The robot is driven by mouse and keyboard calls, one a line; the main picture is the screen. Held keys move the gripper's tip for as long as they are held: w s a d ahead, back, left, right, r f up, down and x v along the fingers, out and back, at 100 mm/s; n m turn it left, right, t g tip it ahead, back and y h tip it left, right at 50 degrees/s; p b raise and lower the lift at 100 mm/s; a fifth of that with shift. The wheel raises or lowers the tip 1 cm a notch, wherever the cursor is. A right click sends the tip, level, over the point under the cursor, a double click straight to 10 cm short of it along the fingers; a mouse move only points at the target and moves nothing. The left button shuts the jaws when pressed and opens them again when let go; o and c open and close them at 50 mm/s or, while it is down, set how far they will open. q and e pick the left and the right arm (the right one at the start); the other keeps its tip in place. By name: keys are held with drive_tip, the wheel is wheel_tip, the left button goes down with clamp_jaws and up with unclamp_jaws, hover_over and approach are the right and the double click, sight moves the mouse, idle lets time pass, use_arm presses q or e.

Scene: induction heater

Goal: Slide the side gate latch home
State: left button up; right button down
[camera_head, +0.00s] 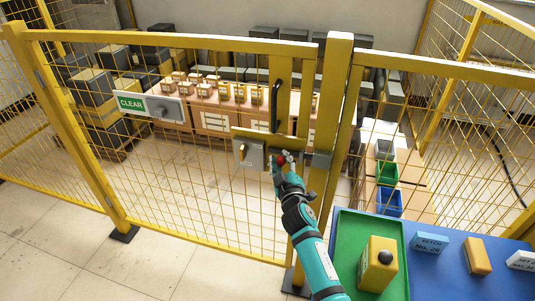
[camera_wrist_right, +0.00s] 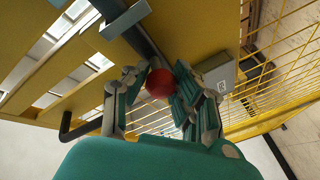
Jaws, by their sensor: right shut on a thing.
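The yellow side gate (camera_head: 190,45) stands upright, its edge beside the yellow post (camera_head: 335,100). The latch has a red ball knob (camera_head: 281,160), which also shows in the wrist view (camera_wrist_right: 159,83). A grey bar (camera_wrist_right: 128,25) of the latch shows beyond the knob in the wrist view. A dark grey block (camera_head: 318,159) sits at the post, level with the latch. My right gripper (camera_head: 284,158) is shut on the red knob, with a finger on each side of it in the wrist view. How far the bolt reaches into the post cannot be told. My left gripper is out of view.
A grey lock box (camera_head: 248,158) is on the gate left of the knob, and a black handle (camera_head: 275,106) stands above. A green CLEAR sign (camera_head: 131,102) hangs at left. A blue table with a green tray (camera_head: 348,225) and a yellow button box (camera_head: 378,265) is at lower right.

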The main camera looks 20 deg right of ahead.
drive_tip(key=shift+s+d, duration=0.3)
drive_tip(key=shift+d, duration=0.15)
drive_tip(key=shift+f, duration=0.15)
drive_tip(key=c, duration=1)
unclamp_jaws()
drive_tip(key=shift+d, duration=0.1)
drive_tip(key=shift+s, duration=0.2)
drive_tip(key=s+a, duration=0.2)
drive_tip(key=s, duration=0.9)
drive_tip(key=shift+s, duration=0.25)
